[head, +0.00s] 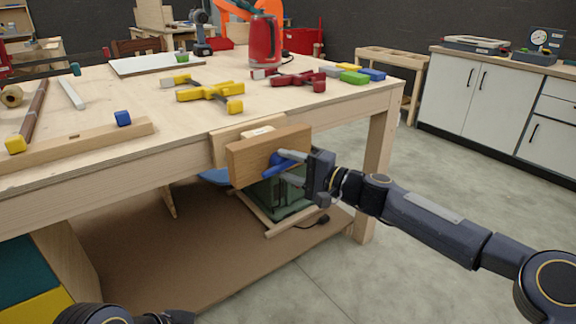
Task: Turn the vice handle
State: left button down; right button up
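The vice is mounted on the front edge of the wooden workbench (75,185), and its wooden jaw (250,163) faces me. The blue vice handle (279,168) sits at the right part of the jaw's face and slants slightly up to the right. My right gripper (288,167) reaches in from the right at the handle. Its two grey fingers are apart, one above and one below, with the blue handle between them. I cannot tell whether either finger touches it. The handle's right end is partly hidden by the gripper.
A green machine (280,200) is below the vice. The floor at right is clear before white cabinets (485,98).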

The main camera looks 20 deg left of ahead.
jog(key=shift+o, duration=1.2)
jog(key=shift+r, duration=0.1)
jog(key=shift+d, duration=0.1)
jog(key=v, duration=0.7)
jog(key=shift+d, duration=0.3)
jog(key=shift+s, duration=0.1)
